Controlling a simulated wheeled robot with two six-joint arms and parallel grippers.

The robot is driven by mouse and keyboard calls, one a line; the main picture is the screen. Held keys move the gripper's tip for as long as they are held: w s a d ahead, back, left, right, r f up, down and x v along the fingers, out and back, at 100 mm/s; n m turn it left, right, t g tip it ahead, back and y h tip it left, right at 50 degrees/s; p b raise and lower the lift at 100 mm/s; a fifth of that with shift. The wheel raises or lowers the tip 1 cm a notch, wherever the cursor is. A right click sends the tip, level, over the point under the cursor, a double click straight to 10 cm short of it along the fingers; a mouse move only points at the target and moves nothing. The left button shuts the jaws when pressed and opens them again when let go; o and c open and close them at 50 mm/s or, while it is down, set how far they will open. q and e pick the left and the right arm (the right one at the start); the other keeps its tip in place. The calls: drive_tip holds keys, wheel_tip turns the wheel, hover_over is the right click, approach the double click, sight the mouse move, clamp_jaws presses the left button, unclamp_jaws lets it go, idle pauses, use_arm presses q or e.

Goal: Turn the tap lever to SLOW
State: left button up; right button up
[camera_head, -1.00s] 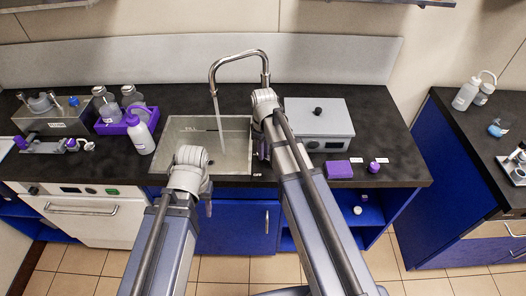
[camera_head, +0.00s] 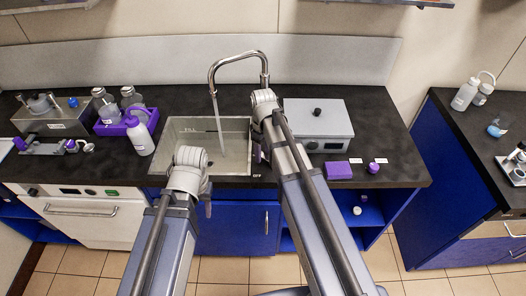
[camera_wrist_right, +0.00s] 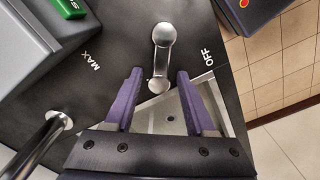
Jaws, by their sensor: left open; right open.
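The tap lever (camera_wrist_right: 162,55) is a short metal bar with rounded ends in the right wrist view. The MAX label (camera_wrist_right: 90,61) is to its left and the OFF label (camera_wrist_right: 208,58) to its right; I see no SLOW label. My right gripper (camera_wrist_right: 159,76) is open, its purple fingers on either side of the lever's lower end, with visible gaps; contact does not show. In the head view my right gripper (camera_head: 261,152) is mostly hidden by its arm, by the sink's right edge. My left gripper (camera_head: 208,208) is low in front of the sink, largely hidden by its wrist.
The curved metal tap (camera_head: 238,56) arches over the sink (camera_head: 180,128), with what looks like a thin water stream below its spout. A grey box device (camera_head: 320,123) and a purple block (camera_head: 339,170) stand right of the sink. A wash bottle (camera_head: 139,137) stands left of it.

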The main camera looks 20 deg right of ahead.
sight(263, 155)
drive_tip(key=shift+r+p, duration=3.75)
drive_tip(key=shift+r, duration=0.15)
drive_tip(key=shift+f, duration=0.1)
drive_tip(key=shift+s+a, duration=0.25)
drive_tip(key=s+a+m, duration=0.2)
drive_tip(key=s+a, duration=0.3)
drive_tip(key=s, duration=0.3)
drive_tip(key=s+a+m+h, duration=0.1)
drive_tip(key=s+a+m, duration=0.1)
drive_tip(key=s+a, duration=0.4)
drive_tip(key=shift+s+a, duration=0.25)
drive_tip(key=shift+s, duration=0.95)
drive_tip(key=shift+d, duration=0.1)
